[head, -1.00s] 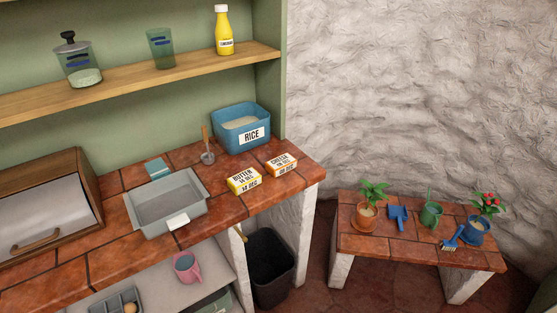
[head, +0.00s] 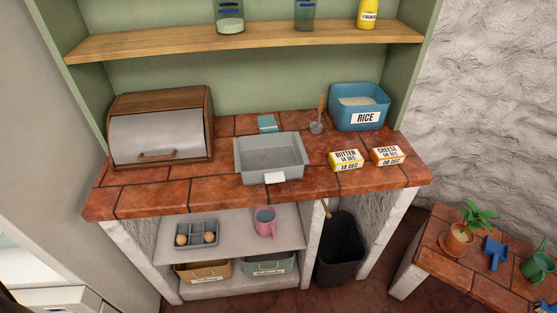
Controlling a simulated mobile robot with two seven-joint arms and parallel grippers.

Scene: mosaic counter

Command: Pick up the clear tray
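The clear tray (head: 268,141) is a greyish see-through shallow tray with a white label on its front. It sits on the tiled counter near the middle and looks empty. Neither of my grippers shows in the head view.
A wooden bread box (head: 160,127) stands left of the tray. A blue rice bin (head: 358,117), a butter box (head: 346,160), a cheese box (head: 388,155) and a scoop (head: 317,123) are to its right. A teal packet (head: 267,123) lies behind it. Counter (head: 215,190) in front is bare.

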